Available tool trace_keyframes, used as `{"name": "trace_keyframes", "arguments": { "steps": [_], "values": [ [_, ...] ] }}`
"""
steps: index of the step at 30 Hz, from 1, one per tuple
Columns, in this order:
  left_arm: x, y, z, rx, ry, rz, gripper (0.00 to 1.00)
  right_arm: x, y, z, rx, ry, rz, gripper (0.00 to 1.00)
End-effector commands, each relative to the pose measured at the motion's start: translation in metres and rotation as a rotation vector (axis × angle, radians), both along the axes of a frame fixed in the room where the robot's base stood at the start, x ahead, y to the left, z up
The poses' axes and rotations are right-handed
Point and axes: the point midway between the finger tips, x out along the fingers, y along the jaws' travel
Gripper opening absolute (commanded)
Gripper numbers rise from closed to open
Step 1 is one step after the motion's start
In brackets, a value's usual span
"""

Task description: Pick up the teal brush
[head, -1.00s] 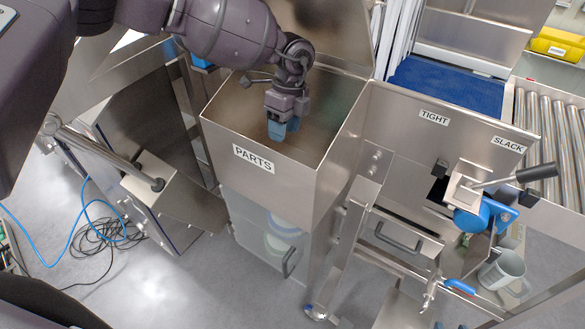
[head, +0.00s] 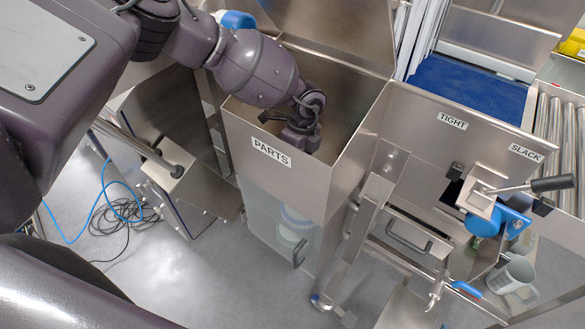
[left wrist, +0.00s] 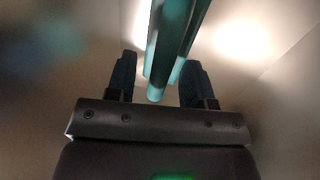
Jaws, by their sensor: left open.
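The teal brush (left wrist: 170,40) shows in the left wrist view as a long teal shape running from the top edge down to between my fingers. My left gripper (left wrist: 157,80) is open, its two dark blue fingers on either side of the brush's near end. I cannot tell whether either finger touches it. In the head view my left arm reaches down into the steel bin marked PARTS (head: 271,176), and the bin's front wall hides the fingertips and the brush. My right gripper is not in view.
The bin's walls stand close around my left wrist, with a raised lid (head: 345,30) behind it.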

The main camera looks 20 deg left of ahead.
Motion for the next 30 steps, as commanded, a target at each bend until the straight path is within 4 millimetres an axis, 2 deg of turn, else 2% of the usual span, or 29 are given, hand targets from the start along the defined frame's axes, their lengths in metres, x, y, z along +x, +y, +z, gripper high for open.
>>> {"name": "trace_keyframes", "arguments": {
  "steps": [8,18,30],
  "values": [
    [-0.0014,0.0005,-0.0065,0.001,0.001,-0.001,0.48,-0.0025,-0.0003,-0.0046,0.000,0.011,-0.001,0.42],
    [-0.0013,0.0005,-0.0061,0.001,0.000,-0.001,0.00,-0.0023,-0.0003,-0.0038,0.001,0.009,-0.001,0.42],
    [-0.0007,0.0005,-0.0032,0.000,-0.001,0.000,0.00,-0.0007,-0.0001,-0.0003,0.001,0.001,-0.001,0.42]
  ]
}}
